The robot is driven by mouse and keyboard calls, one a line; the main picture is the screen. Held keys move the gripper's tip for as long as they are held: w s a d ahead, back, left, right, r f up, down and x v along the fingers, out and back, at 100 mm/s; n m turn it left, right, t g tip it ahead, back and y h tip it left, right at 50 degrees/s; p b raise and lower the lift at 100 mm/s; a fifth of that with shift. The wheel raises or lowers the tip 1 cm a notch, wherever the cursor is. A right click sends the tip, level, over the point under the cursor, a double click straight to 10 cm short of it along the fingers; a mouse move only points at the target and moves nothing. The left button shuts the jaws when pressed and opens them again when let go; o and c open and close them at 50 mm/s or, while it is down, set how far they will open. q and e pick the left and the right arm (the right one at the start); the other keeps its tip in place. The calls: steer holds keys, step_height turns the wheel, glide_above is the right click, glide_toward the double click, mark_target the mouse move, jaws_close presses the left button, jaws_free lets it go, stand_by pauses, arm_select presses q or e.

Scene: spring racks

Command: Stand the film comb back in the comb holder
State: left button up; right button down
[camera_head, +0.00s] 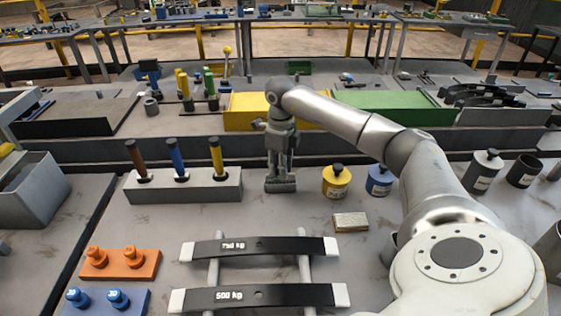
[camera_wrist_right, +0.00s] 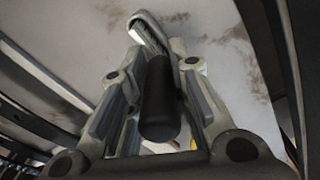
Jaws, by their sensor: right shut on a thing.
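My right gripper (camera_head: 280,163) points down over the table, right of the grey three-handle block. In the right wrist view, my right gripper (camera_wrist_right: 155,65) is shut on a dark cylindrical handle, which I take to be the film comb (camera_wrist_right: 160,105). In the head view the comb is mostly hidden by the fingers. A small grey block, apparently the comb holder (camera_head: 281,186), is directly below the fingertips. A grey looped piece (camera_wrist_right: 146,28) shows beyond the fingers. I cannot tell whether the comb touches the holder. My left gripper is not in view.
The grey block (camera_head: 205,190) with brown, blue and yellow handles is left of the gripper. Yellow (camera_head: 336,181) and blue (camera_head: 379,180) pots and a small box (camera_head: 350,222) are right. Black weighted springs (camera_head: 259,247) lie in front. A yellow tray (camera_head: 247,111) is behind.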

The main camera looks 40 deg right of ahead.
steer(key=shift+f+b, duration=0.55)
steer(key=shift+f, duration=0.4)
steer(key=c, duration=1.3)
jaws_free()
steer(key=shift+o, duration=0.7)
steer(key=o, duration=0.4)
steer(key=shift+r, duration=0.1)
steer(key=shift+r+p, duration=2.75)
steer(key=shift+r, duration=0.7)
